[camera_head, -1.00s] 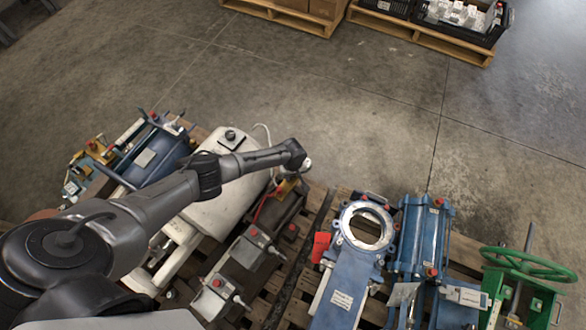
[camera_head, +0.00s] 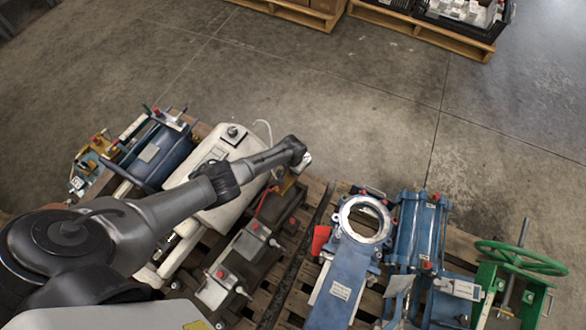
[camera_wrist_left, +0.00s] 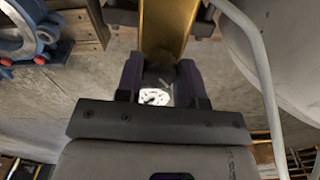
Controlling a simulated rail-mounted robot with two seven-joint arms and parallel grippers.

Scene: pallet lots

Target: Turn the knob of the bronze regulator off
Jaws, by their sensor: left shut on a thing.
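The bronze regulator shows in the left wrist view as a gold-bronze body (camera_wrist_left: 168,28) at the top middle. In the head view a small part of it (camera_head: 287,183) shows below the end of my left arm. My left gripper (camera_wrist_left: 160,78) has its two dark fingers on either side of a dark knob (camera_wrist_left: 158,73) and is shut on it. A round white dial (camera_wrist_left: 153,97) shows between the fingers, just below the knob. The fingers hide the knob's sides, and its setting cannot be read. My right gripper is in neither view.
A white tank (camera_head: 212,165) stands close to the left of the regulator. A blue valve with a metal ring (camera_head: 345,265), a blue cylinder unit (camera_head: 420,230) and a green handwheel (camera_head: 520,258) stand to the right.

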